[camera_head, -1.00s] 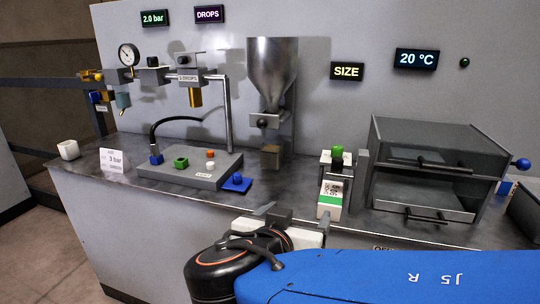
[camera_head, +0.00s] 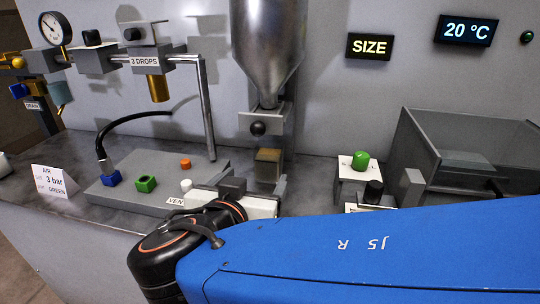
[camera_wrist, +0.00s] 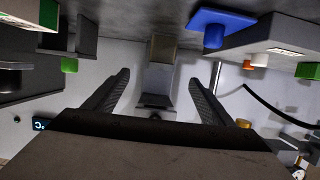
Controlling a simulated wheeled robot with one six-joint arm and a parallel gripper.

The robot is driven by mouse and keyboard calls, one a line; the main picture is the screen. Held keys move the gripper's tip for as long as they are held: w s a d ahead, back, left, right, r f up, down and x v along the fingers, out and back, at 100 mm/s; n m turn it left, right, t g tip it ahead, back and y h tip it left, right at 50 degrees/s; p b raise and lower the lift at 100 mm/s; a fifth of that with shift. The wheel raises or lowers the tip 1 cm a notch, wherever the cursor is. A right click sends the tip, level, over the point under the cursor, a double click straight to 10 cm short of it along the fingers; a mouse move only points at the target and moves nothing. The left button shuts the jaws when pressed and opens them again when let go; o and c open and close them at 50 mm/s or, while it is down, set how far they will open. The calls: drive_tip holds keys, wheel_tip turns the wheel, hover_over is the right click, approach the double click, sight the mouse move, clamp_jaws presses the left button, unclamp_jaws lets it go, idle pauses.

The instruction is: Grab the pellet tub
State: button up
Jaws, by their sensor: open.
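The pellet tub looks to be the small brownish, see-through box (camera_head: 269,165) under the spout of the steel hopper (camera_head: 268,45). It stands upright at the back of the bench. My gripper (camera_head: 256,190) is in front of the tub and apart from it, with its jaws open and empty. In the wrist view, which is upside down, the tub (camera_wrist: 162,48) shows between and beyond the two dark fingers (camera_wrist: 168,78). My blue arm covers the bench front at the right.
A grey plate (camera_head: 125,200) with blue, green, orange and white parts lies left of the gripper. A blue piece (camera_wrist: 218,25) shows near it in the wrist view. A stand with a green knob (camera_head: 361,160) and a grey glass-walled cabinet (camera_head: 465,150) are to the right.

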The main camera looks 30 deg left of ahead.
sight(267, 162)
drive_tip(key=x, duration=1.1)
drive_tip(key=shift+w, duration=0.15)
drive_tip(key=shift+f+x, duration=0.15)
drive_tip(key=shift+x, duration=1.35)
drive_tip(key=shift+f+x, duration=0.15)
drive_tip(key=shift+x, duration=1.3)
drive_tip(key=shift+a, duration=0.1)
drive_tip(key=c, duration=1.2)
drive_tip(key=shift+o, duration=0.2)
